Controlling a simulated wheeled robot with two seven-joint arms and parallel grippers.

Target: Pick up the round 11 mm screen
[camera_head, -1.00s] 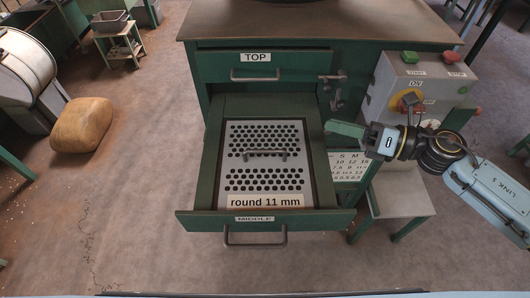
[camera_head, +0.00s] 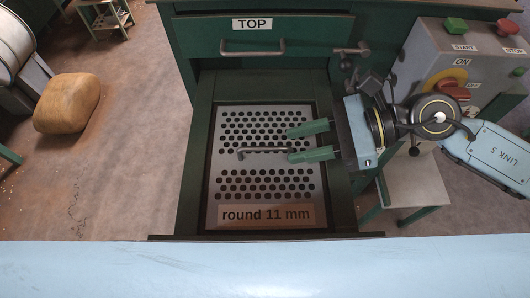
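The round 11 mm screen (camera_head: 267,189) is a grey perforated plate lying flat in the open middle drawer (camera_head: 202,150). It has a bar handle (camera_head: 262,151) across its middle and a label reading "round 11 mm" at its near end. My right gripper (camera_head: 312,142) reaches in from the right over the screen. Its two green fingers are apart, pointing left, near the right end of the handle. Nothing shows between them; whether the lower finger touches the handle I cannot tell. My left gripper is not in view.
The closed TOP drawer (camera_head: 263,41) is just behind. A control box (camera_head: 444,60) with buttons and a red knob stands at the right. A small stand (camera_head: 412,185) is below it. A brown sack (camera_head: 68,103) lies on the floor at left. A pale blue surface crosses the bottom.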

